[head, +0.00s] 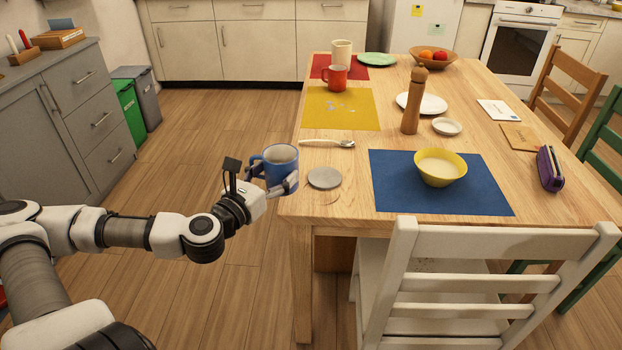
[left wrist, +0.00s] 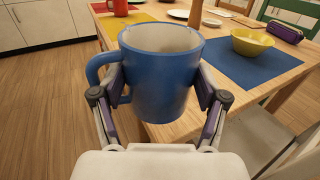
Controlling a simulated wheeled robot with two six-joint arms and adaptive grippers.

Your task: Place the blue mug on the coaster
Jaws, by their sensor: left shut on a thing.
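The blue mug (head: 280,165) is upright at the left edge of the wooden table in the head view. My left gripper (head: 277,187) is shut on its sides. In the left wrist view the blue mug (left wrist: 160,80) sits between both fingers (left wrist: 160,98), its handle to the left. The mug looks held at the table edge, just left of the coaster. The round grey coaster (head: 324,178) lies bare on the table near its left front corner. The coaster cannot be made out in the left wrist view, where the mug blocks part of the table. My right gripper is not in view.
A blue placemat (head: 390,200) with a yellow bowl (head: 440,168) lies right of the coaster. A spoon (head: 328,143) lies behind it. A wooden pepper mill (head: 411,105) stands farther back. A white chair (head: 480,270) stands at the front edge.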

